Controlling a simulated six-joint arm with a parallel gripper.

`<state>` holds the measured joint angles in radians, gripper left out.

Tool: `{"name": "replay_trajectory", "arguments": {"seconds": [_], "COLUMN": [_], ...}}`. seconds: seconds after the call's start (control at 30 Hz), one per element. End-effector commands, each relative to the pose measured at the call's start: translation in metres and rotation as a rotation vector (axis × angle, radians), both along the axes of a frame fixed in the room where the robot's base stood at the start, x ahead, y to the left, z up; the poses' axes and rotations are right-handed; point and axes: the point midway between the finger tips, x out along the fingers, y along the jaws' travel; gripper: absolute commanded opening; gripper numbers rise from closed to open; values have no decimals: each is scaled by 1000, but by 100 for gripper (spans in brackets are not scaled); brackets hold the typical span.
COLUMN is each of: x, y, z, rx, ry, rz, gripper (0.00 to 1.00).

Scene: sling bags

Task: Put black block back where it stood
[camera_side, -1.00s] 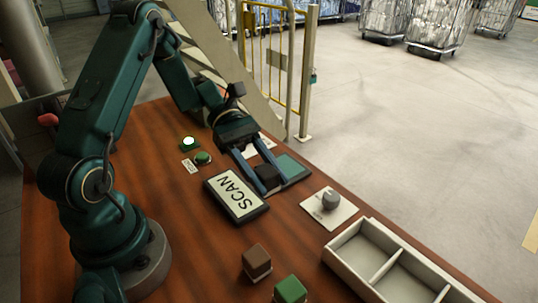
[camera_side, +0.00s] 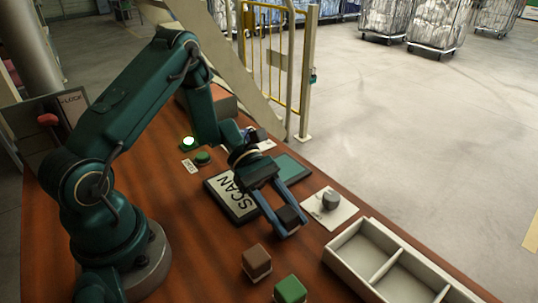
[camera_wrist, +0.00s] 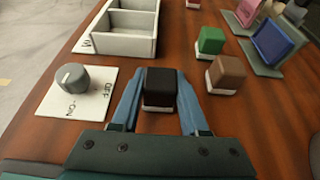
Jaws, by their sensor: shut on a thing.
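The black block (camera_side: 288,216) is between the fingers of my gripper (camera_side: 289,222), which is shut on it. In the wrist view the black block (camera_wrist: 161,86) sits between the blue fingertips, its pale base edge facing the camera. My gripper is over the table to the right of the SCAN pad (camera_side: 218,193) and left of the grey knob (camera_side: 330,200). I cannot tell whether the block touches the table. The brown block (camera_side: 257,260) and the green block (camera_side: 290,290) stand on the table nearer the camera, apart from my gripper.
A pale divided tray (camera_side: 348,246) stands at the right. The knob's white plate (camera_wrist: 84,97) is close beside my gripper. A dark green pad (camera_side: 293,168) lies behind. A lit button (camera_side: 188,143) and green button (camera_side: 203,158) are at left. Blue and pink items stand beyond the brown block (camera_wrist: 228,72).

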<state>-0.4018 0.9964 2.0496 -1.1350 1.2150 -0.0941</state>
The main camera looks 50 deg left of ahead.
Motion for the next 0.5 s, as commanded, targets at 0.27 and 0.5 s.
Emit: {"name": "replay_trajectory", "arguments": {"seconds": [0.27, 0.5], "x": [0, 0], "y": [0, 0], "z": [-3, -3], "rx": [-1, -1], "ry": [0, 1], "rz": [0, 0], "gripper": [74, 74]}}
